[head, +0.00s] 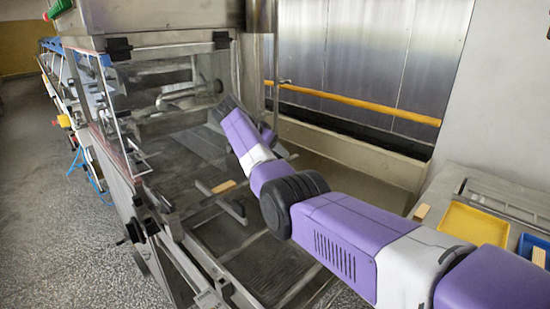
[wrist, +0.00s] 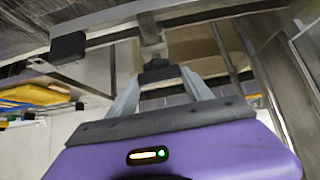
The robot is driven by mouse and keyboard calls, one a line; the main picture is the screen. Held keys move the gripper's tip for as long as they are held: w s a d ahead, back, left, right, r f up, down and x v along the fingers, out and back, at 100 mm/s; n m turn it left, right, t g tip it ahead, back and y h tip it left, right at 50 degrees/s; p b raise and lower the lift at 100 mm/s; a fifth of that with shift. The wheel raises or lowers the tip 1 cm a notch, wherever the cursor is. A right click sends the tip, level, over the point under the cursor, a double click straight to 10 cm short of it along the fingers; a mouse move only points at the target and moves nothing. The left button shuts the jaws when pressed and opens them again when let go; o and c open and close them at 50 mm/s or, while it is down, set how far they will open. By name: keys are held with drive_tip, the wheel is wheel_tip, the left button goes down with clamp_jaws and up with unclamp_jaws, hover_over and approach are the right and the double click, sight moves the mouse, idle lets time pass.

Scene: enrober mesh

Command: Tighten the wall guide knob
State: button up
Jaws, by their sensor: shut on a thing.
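The wall guide knob, a small dark knob (wrist: 159,65), shows in the wrist view below a grey metal post and bar (wrist: 150,30). My gripper (wrist: 162,80) has its two grey fingers on either side of the knob and is shut on it. In the head view my purple arm reaches into the enrober's opening over the dark mesh belt (head: 185,165). The gripper's tips and the knob cannot be made out clearly there, as the arm and machine parts crowd that spot.
A clear panel (head: 112,110) stands at the opening's left. A wooden block (head: 223,186) and a grey bar (head: 232,207) lie on the mesh. A yellow tray (head: 475,225) and a blue tray (head: 533,248) sit at the right. A yellow rail (head: 360,103) crosses the back wall.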

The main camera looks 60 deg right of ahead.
drive_tip(key=shift+b, duration=0.3)
idle(0.5)
drive_tip(key=o, duration=1.4)
drive_tip(key=shift+c, duration=0.2)
drive_tip(key=v, duration=0.7)
drive_tip(key=shift+w+a+r+b, duration=0.2)
drive_tip(key=shift+a+r+b, duration=0.1)
drive_tip(key=shift+b, duration=0.15)
